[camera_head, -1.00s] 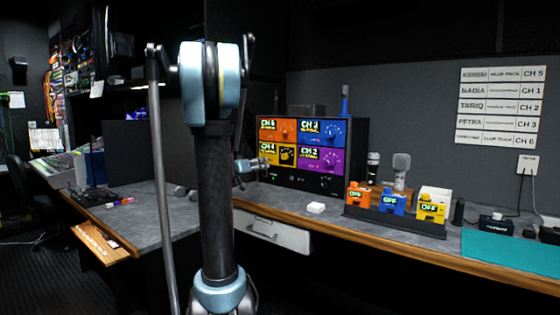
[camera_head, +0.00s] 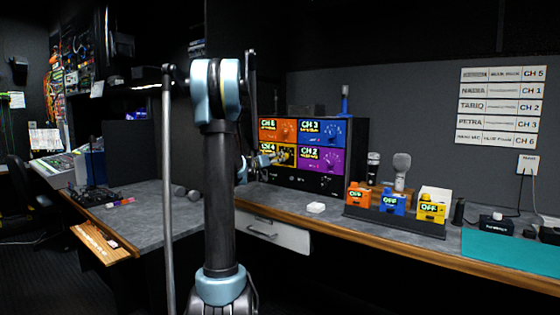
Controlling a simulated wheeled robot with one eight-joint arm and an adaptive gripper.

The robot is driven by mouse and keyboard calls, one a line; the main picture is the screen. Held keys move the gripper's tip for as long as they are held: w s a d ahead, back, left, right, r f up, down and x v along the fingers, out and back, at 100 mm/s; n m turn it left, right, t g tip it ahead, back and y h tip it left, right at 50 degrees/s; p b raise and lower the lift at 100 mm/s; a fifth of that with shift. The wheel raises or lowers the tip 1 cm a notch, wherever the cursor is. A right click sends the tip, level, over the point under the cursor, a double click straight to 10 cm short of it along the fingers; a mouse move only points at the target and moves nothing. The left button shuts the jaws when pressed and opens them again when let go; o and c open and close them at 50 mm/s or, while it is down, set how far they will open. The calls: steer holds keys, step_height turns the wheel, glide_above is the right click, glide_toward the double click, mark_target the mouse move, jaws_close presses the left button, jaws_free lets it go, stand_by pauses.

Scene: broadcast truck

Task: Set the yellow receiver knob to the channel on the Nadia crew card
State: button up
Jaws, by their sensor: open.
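The receiver rack (camera_head: 355,155) stands on the desk with orange, blue, yellow and purple panels. The yellow receiver (camera_head: 269,158) is at its lower left and seems to read CH 4. The Nadia crew card (camera_head: 502,91), second from the top on the right wall, reads CH 1.
A dark holder (camera_head: 395,226) with orange, blue and yellow packs reading OFF stands right of the rack. A microphone (camera_head: 401,168) stands behind the packs. A teal mat (camera_head: 510,248) lies at far right.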

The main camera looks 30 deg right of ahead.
mark_target(285, 156)
steer(key=x, duration=0.5)
steer(key=shift+w+d, duration=0.1)
steer(key=shift+d, duration=0.1)
steer(key=c, duration=1.1)
